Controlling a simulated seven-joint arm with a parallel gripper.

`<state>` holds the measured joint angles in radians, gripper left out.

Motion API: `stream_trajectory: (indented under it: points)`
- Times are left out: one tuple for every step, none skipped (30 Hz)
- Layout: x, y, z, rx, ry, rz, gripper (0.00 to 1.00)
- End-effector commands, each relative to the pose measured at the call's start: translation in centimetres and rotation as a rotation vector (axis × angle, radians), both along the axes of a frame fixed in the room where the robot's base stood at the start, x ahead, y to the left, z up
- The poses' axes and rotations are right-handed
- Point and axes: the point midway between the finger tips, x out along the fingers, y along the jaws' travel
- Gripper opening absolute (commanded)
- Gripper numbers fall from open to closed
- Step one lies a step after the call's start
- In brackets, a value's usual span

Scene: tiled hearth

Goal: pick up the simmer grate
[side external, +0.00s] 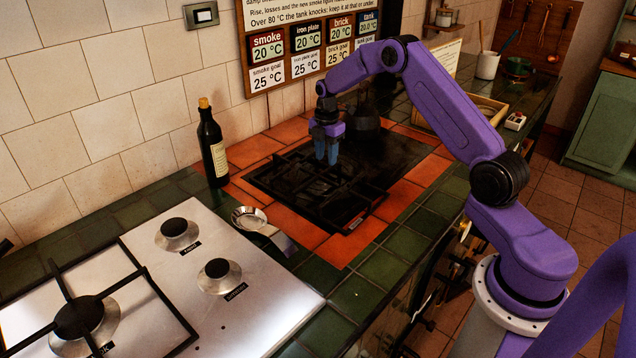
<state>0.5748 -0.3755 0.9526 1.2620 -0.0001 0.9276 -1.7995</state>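A black grate (350,212) of thin bars lies flat on the dark plate (395,158) set in orange tiles. Its far part is dark against the plate and hard to make out. My gripper (326,161) points straight down over the far side of this grate, with its blue fingers close together. Whether the fingertips touch a bar, or hold anything, I cannot tell. A second black grate (135,272) sits over a burner on the steel hob at the lower left, away from my gripper.
A dark corked bottle (214,150) stands left of the plate by the wall. A dark round pot (365,122) stands behind my gripper. Two bare burners (177,232) show on the hob. Green tiles edge the counter.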

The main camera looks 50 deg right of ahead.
Motion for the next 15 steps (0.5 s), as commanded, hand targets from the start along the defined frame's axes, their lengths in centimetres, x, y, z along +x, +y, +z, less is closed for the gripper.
stream_trajectory:
  points:
    - [0.0,0.0,-0.6,0.0,0.002,0.0,0.38]
    - [0.0,0.0,-0.8,0.0,0.001,0.0,0.38]
    - [0.0,0.0,-1.0,0.0,0.0,0.0,0.38]
    - [0.0,0.0,-1.2,0.0,0.0,0.0,0.38]
    - [0.0,0.1,-1.3,0.0,-0.001,0.0,0.38]
    - [0.0,0.1,-1.4,0.0,0.0,0.0,0.38]
    - [0.0,0.1,-1.6,0.0,0.0,0.001,0.38]
    - [0.0,0.1,-1.9,0.0,0.001,0.001,0.38]
    - [0.0,0.2,-2.4,0.001,0.002,0.001,0.38]
    - [0.0,0.2,-2.8,0.001,0.002,0.001,0.38]
    - [0.0,0.2,-3.3,0.0,0.002,0.0,0.38]
    - [0.0,0.3,-3.9,0.001,0.004,-0.001,0.38]
    - [0.0,0.3,-4.3,0.001,0.003,-0.001,0.38]
    - [0.0,0.3,-4.7,0.001,0.002,-0.001,0.38]
    - [0.0,0.3,-5.2,0.001,0.002,-0.001,0.38]
